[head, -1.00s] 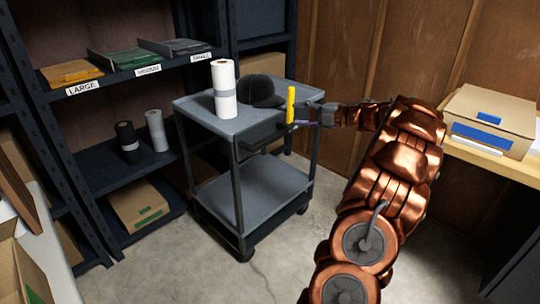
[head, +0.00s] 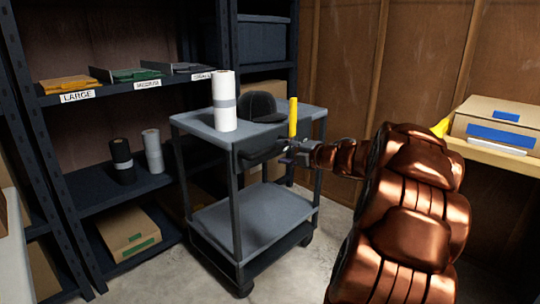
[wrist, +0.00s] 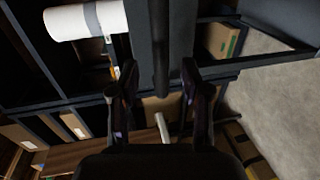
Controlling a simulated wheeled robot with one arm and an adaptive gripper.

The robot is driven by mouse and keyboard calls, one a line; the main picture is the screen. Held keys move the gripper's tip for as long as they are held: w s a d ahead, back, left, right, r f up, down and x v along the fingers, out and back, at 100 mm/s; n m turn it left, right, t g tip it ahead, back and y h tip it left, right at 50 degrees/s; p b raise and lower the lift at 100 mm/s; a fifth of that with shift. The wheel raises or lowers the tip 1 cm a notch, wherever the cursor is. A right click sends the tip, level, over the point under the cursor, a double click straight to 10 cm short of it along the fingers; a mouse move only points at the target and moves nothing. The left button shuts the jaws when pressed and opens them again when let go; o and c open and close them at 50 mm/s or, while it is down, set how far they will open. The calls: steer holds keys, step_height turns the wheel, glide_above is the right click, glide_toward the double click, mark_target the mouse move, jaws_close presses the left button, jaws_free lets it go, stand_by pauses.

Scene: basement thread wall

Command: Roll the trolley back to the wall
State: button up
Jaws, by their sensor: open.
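The trolley (head: 262,208) is a dark grey two-shelf cart on castors, standing upright in front of the shelving. Its top carries a white roll with a grey band (head: 224,85), a dark cap (head: 258,106) and a slim yellow upright item (head: 293,118) at the near right edge. My gripper (head: 290,153) is at the trolley's near right side, by its handle. In the wrist view my open gripper (wrist: 160,82) has a dark bar (wrist: 160,45), apparently the handle, between its fingers with gaps on both sides. Contact with the bar cannot be told.
Dark shelving (head: 115,200) with labelled trays, rolls and a cardboard box (head: 130,232) stands left and behind. A wooden wall (head: 345,75) is behind at right. A bench (head: 500,158) with a carton (head: 505,122) stands at right. Concrete floor is bare around the trolley.

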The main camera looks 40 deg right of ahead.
mark_target(272, 151)
steer(key=b+x, duration=0.1)
steer(key=x, duration=0.3)
steer(key=shift+w+f, duration=0.25)
steer(key=shift+w, duration=0.05)
steer(key=shift+b+x, duration=0.45)
steer(key=shift+x, duration=0.4)
steer(key=shift+r, duration=0.15)
steer(key=shift+c, duration=0.3)
jaws_close()
